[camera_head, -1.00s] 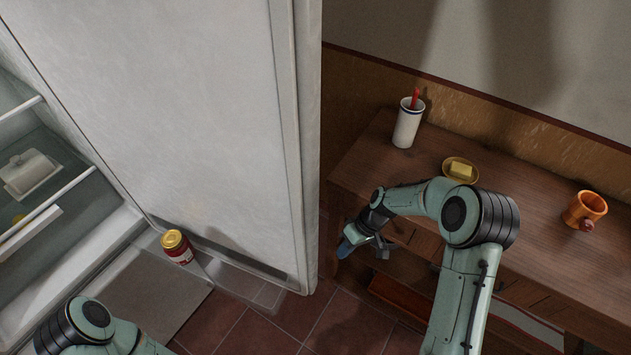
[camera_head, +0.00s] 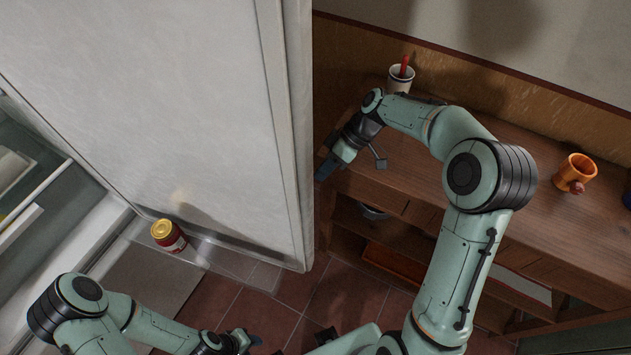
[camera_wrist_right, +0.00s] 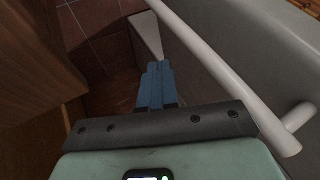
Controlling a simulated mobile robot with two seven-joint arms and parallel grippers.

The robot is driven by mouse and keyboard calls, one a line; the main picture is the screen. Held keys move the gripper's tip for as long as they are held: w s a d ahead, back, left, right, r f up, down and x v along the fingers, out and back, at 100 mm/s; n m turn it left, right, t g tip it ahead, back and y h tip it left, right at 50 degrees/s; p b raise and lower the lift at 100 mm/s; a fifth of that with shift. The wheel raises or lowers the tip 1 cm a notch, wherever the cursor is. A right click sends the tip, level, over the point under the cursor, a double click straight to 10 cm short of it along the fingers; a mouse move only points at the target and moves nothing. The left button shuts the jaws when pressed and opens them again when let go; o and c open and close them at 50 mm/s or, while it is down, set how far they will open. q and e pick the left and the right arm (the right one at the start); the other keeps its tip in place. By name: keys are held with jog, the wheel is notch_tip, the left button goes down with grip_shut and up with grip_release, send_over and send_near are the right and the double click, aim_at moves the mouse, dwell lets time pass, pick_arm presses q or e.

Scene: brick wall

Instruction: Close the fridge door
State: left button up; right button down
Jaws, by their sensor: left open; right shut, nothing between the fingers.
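The fridge door (camera_head: 170,110) is a large pale grey panel standing open across the left and middle of the head view. The fridge interior (camera_head: 35,190) shows at the far left. My right gripper (camera_head: 327,168) is shut and empty, beside the door's free edge on its outer side. In the right wrist view its blue fingertips (camera_wrist_right: 156,75) lie left of the long white door handle (camera_wrist_right: 220,70), apart from it as far as I can tell. My left gripper (camera_head: 249,340) is open and low at the bottom edge, partly cut off, on the inner side of the door.
A red jar with a yellow lid (camera_head: 168,236) stands near the door's lower inner side. A wooden sideboard (camera_head: 500,185) stands close on the right, with a white cup (camera_head: 400,80) and an orange mug (camera_head: 575,172) on it. Tiled floor (camera_head: 285,310) shows below.

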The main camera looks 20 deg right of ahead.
jog(key=s+a, duration=0.2)
jog(key=a, duration=0.1)
jog(key=shift+s+a+f, duration=0.15)
jog(key=shift+a, duration=0.1)
jog(key=shift+s, duration=0.1)
